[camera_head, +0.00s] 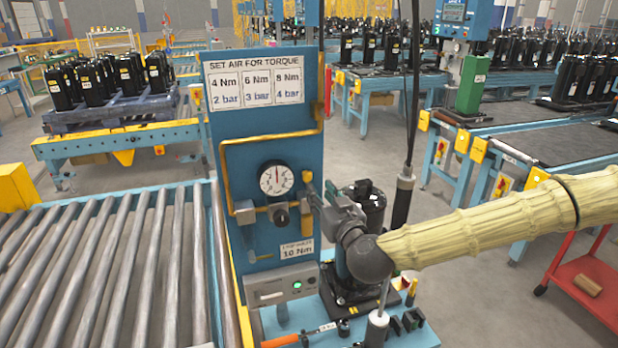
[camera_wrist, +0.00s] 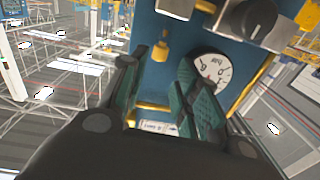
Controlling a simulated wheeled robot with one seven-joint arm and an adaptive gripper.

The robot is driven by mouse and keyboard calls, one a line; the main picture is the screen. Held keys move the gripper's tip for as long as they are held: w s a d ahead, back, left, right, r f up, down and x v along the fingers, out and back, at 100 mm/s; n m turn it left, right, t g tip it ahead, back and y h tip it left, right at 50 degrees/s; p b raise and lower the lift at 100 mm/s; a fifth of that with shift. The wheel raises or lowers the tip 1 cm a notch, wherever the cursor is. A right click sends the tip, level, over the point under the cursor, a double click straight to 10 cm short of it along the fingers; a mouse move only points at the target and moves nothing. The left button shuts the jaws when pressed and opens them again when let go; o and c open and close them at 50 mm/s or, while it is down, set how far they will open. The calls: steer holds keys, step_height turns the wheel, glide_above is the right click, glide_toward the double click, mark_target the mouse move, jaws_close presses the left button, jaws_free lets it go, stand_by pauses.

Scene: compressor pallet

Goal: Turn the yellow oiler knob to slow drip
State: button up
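The small yellow oiler knob (camera_head: 307,177) is on the blue panel, right of the round gauge. In the wrist view the yellow knob (camera_wrist: 160,50) shows ahead of my fingers, in line with the gap between them. My gripper (camera_head: 318,196) is at the panel's right side, just below and right of the knob. In the wrist view my gripper (camera_wrist: 164,62) has its two green-padded fingers apart, with nothing held between them. I cannot tell exactly how far the fingertips are from the knob. Any drip is too small to see.
The pressure gauge (camera_head: 277,178) and a black regulator knob (camera_head: 281,216) are close left of my gripper. A yellow pipe (camera_head: 228,170) runs along the panel. A black compressor (camera_head: 372,205) stands behind my wrist. A roller conveyor (camera_head: 95,270) lies to the left.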

mark_target(309, 178)
steer(key=p+x, duration=0.2)
steer(key=x, duration=0.6)
steer(key=shift+w+a, duration=0.15)
steer(key=shift+w, duration=0.1)
jaws_close()
